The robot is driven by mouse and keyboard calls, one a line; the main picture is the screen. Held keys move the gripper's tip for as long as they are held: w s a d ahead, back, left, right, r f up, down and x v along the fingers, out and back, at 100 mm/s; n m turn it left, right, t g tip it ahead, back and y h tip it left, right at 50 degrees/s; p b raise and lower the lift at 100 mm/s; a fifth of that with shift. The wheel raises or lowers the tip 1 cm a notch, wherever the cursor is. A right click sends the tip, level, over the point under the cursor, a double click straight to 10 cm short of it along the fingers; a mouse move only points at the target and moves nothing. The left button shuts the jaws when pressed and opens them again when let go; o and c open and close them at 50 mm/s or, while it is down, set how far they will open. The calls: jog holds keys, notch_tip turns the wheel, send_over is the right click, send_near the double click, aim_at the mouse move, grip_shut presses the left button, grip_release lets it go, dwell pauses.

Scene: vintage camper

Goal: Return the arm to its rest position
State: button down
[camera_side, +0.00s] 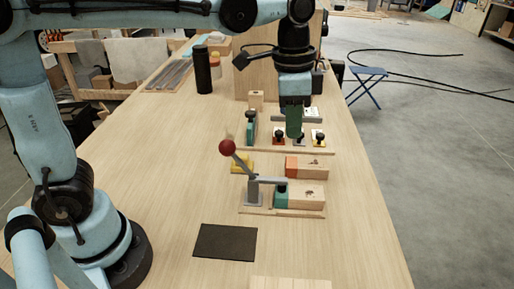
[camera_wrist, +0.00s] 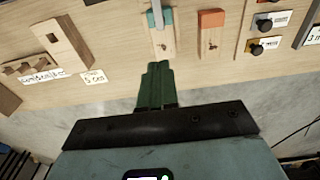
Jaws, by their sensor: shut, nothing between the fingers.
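My gripper (camera_side: 294,133) hangs down from the wrist above the right part of the wooden table (camera_side: 150,170), near its middle. Its green fingers are closed together with nothing between them. In the wrist view the fingers (camera_wrist: 157,68) point up the picture toward a wooden block with a teal end. In the side view the fingers overlap the row of small coloured knobs, and I cannot tell the exact height above them.
A lever with a red ball knob (camera_side: 227,147) stands beside a teal-ended block (camera_side: 298,196) and an orange-ended block (camera_side: 306,167). A black cylinder (camera_side: 202,69) stands at the back. A dark mat (camera_side: 225,242) lies in front. The table's left side is mostly clear.

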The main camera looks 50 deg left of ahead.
aim_at(287, 180)
notch_tip(287, 180, down, 12)
jog(key=shift+r, duration=0.2)
jog(key=shift+s+a+r, duration=0.25)
jog(key=shift+r, duration=0.1)
jog(key=shift+s+a+r+t+h, duration=0.4)
jog(key=shift+s+a+r+h, duration=0.5)
jog(key=shift+a+h, duration=0.1)
jog(key=shift+s+a+r+t+h, duration=0.7)
jog(key=shift+s+a+r+h, duration=0.3)
jog(key=shift+s, duration=0.1)
jog(key=shift+s+a+r+t+h, duration=0.65)
jog(key=shift+s+r+t+h, duration=0.05)
jog(key=shift+r+t, duration=0.15)
jog(key=shift+s+a+r+t+h, duration=0.5)
jog(key=shift+s+a+r+t, duration=0.3)
jog(key=shift+t, duration=0.45)
jog(key=v, duration=0.8)
